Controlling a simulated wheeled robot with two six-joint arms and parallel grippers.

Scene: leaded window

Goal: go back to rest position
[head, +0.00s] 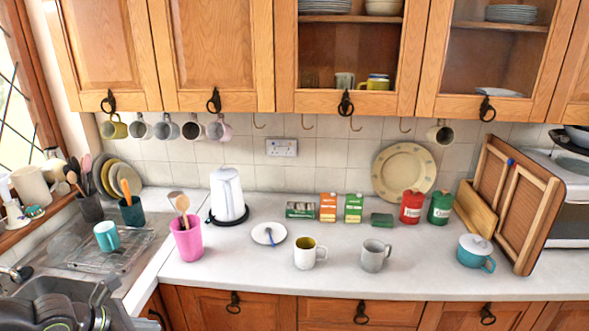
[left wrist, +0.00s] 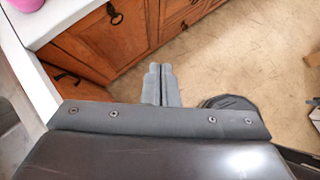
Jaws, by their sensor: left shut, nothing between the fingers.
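My left gripper (head: 104,288) is at the bottom left corner of the head view, in front of the sink and counter edge. In the left wrist view its two grey fingers (left wrist: 160,72) are together with nothing between them. They are over the floor, beside the wooden cupboard fronts, and touch nothing that I can see. My right gripper is in neither view.
The white counter (head: 340,279) has a pink utensil pot (head: 186,240), a white mug (head: 305,256) and a grey mug (head: 373,259) near its front. A teal cup (head: 106,237) stands by the sink. The floor (left wrist: 235,55) beside the cupboards looks mostly clear.

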